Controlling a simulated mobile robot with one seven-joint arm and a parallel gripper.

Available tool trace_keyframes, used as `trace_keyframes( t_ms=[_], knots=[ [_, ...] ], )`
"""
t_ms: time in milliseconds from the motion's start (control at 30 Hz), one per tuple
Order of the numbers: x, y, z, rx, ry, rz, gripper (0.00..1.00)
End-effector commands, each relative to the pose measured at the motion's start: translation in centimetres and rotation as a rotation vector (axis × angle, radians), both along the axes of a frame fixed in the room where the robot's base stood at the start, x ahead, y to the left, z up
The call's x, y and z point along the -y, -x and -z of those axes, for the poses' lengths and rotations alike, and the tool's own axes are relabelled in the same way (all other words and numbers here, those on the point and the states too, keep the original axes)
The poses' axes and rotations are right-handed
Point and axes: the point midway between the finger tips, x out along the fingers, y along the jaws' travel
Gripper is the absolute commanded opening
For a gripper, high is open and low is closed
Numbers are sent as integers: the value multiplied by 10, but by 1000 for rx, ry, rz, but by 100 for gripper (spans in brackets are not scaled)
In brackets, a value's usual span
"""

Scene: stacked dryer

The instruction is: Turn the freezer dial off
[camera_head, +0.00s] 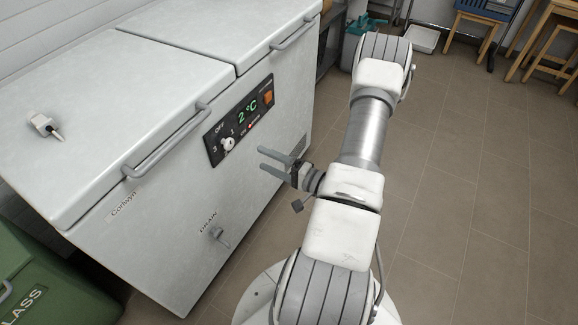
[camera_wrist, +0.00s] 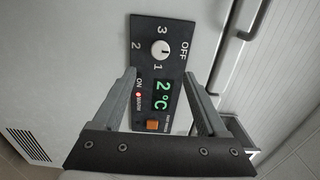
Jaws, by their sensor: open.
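The freezer (camera_head: 130,100) is a white chest with a black control panel (camera_head: 213,143) on its front. The white round dial (camera_head: 228,144) sits on the panel, among the marks OFF, 1, 2 and 3. A green display (camera_wrist: 165,94) reads 2 °C and a red light glows by ON. My gripper (camera_head: 262,159) is open and empty, in front of the panel, apart from the dial.
Handles (camera_head: 168,142) stick out along the lid edges, one near the panel. A drain tap (camera_head: 217,233) juts from the lower front. A green bin (camera_head: 45,285) stands at the lower left.

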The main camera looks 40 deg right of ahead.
Motion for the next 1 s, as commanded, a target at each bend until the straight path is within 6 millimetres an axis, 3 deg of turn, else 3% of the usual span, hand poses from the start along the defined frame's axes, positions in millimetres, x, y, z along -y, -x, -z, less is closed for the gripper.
trace_keyframes(
  t_ms=[200,400,1000],
  knots=[
    [16,43,-1,-2,-2,3,75],
    [23,62,0,0,0,1,75],
    [24,65,0,0,1,0,75]
  ],
)
